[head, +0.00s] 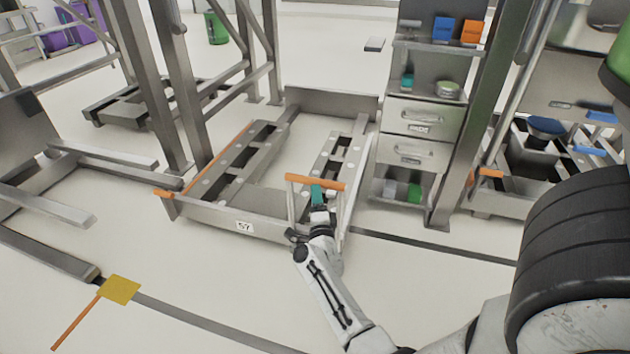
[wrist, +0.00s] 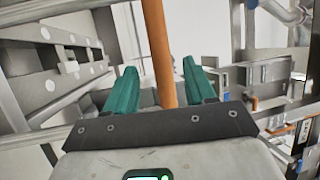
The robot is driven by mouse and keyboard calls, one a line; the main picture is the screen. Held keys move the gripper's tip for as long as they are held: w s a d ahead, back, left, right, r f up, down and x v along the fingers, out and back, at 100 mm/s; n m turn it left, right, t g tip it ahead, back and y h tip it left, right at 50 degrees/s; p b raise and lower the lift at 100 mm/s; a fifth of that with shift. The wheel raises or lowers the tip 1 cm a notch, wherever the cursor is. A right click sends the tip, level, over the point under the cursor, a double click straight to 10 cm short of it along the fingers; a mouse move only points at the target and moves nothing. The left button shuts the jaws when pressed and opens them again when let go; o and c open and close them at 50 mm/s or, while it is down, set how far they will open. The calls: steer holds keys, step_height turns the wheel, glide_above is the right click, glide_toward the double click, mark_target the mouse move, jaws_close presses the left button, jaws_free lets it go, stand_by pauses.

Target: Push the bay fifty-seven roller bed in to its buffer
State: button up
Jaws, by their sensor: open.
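The roller bed (head: 205,212) is a low grey metal frame with two roller rails and a small plate (head: 244,226) reading 57 on its front beam. An upright push handle with an orange crossbar (head: 298,179) stands at its front right. A grey upright plate (head: 335,103) stands at the bed's far end; I cannot tell whether the bed touches it. My gripper (head: 318,195) is at the handle. In the wrist view the teal fingers of my gripper (wrist: 160,84) are open, with the orange bar (wrist: 156,40) running between them. Contact with the bar cannot be told.
A grey drawer cabinet (head: 411,155) stands right of the bed. Rack posts (head: 172,90) rise on the left. A yellow plate with an orange bar (head: 119,290) shows at the lower left.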

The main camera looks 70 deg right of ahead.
mark_target(339, 218)
steer(key=v, duration=0.2)
steer(key=shift+s+a+f+p, duration=0.1)
steer(key=shift+s+a+p, duration=0.05)
steer(key=shift+a+p, duration=0.15)
steer(key=shift+c, duration=0.5)
